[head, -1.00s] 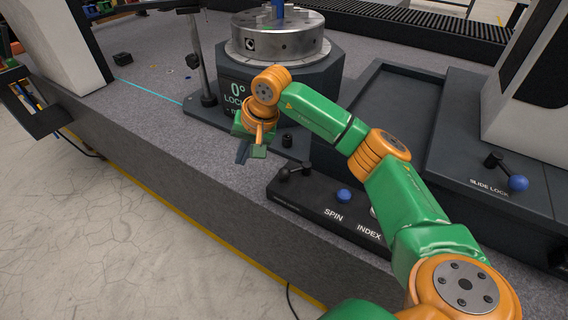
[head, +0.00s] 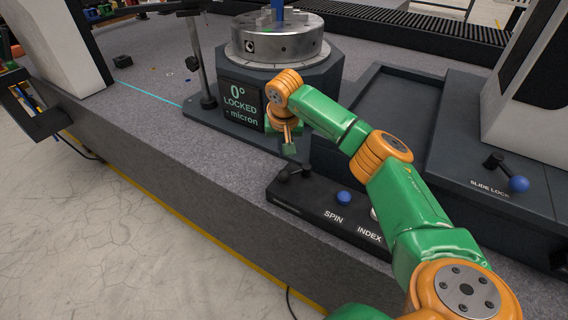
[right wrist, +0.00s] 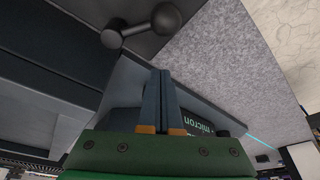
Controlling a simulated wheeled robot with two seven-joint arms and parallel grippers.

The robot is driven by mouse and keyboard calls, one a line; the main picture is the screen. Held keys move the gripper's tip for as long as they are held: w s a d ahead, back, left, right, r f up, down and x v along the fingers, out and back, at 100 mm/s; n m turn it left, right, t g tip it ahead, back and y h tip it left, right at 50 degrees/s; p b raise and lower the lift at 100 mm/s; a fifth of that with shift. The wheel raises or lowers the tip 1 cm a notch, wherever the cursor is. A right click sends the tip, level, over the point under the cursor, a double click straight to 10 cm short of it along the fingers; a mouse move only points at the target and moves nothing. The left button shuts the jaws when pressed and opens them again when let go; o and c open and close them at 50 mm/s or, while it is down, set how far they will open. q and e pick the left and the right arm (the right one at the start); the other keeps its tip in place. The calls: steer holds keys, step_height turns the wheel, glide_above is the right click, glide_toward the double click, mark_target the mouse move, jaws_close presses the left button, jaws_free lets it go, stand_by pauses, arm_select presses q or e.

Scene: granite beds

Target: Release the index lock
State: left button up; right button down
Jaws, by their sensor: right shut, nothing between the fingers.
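The display on the rotary table's base (head: 243,105) reads 0° LOCKED. A short black lever with a ball knob (head: 284,174) sits at the left end of the SPIN/INDEX control panel (head: 320,222). In the right wrist view a dark lever with a ball knob (right wrist: 165,18) shows at the top, beyond the fingertips. My right gripper (head: 290,151) hangs just above and behind the panel lever in the head view. Its two fingers (right wrist: 162,74) are together and empty, apart from the knob. My left gripper is not in view.
A blue button (head: 344,198) sits by the SPIN label, and a pale button (head: 375,213) is partly hidden by my arm. A slide lock lever with a blue knob (head: 518,184) is at the right. A thin post (head: 203,75) stands left of the rotary table.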

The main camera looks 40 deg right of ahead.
mark_target(294, 173)
steer(key=x, duration=0.3)
steer(key=shift+f, duration=0.35)
steer(key=s+a, duration=0.1)
steer(key=s+r+p, duration=0.1)
steer(key=shift+s+a+r, duration=0.1)
steer(key=shift+s+a, duration=0.25)
steer(key=shift+a, duration=0.05)
steer(key=shift+s+a, duration=0.2)
steer(key=shift+s, duration=0.1)
